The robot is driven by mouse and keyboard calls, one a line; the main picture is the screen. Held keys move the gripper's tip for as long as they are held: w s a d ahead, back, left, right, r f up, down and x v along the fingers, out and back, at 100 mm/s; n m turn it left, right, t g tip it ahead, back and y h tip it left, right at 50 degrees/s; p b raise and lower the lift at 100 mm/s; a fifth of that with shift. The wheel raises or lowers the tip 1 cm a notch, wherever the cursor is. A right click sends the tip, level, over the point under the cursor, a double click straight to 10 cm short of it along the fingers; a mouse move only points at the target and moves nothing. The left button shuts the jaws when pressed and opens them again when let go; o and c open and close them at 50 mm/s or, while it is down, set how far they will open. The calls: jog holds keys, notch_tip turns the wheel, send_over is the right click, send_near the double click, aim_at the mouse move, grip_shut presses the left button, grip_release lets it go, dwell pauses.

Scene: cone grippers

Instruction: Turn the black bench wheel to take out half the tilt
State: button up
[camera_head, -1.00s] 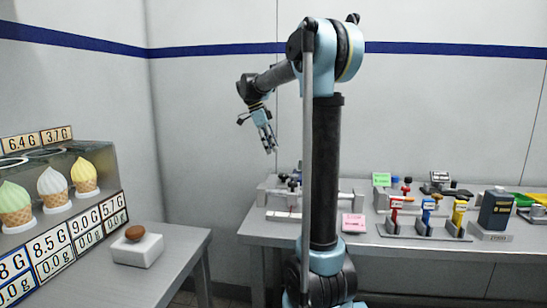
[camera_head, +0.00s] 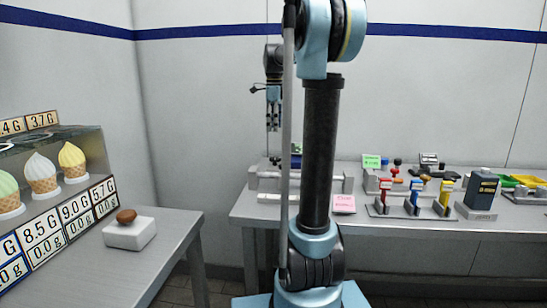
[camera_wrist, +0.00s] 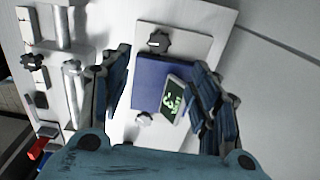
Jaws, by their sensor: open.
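My gripper (camera_head: 273,128) hangs fingers down above the left part of the back bench in the head view. In the wrist view my gripper (camera_wrist: 161,66) is open, with nothing between its fingers. Below it is a pale plate with a blue block (camera_wrist: 150,82) and a small display (camera_wrist: 173,100) with green digits; I cannot read them surely. A black lobed wheel (camera_wrist: 159,41) sits at the plate's upper end, apart from the fingers. Another dark knob (camera_wrist: 145,118) is at the lower end, partly hidden. I cannot tell which is the bench wheel.
More black knobs (camera_wrist: 31,62) sit on a fixture to the left in the wrist view. On the back bench (camera_head: 400,228) are a pink note (camera_head: 344,204), several coloured clamps (camera_head: 412,197) and a dark blue box (camera_head: 481,188). A side table (camera_head: 165,250) holds a white block (camera_head: 130,233).

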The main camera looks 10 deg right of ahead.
aim_at(274, 158)
notch_tip(274, 158, down, 13)
jog(key=shift+f, duration=0.15)
dwell(0.4)
jog(key=shift+c, duration=0.6)
jog(key=c, duration=0.9)
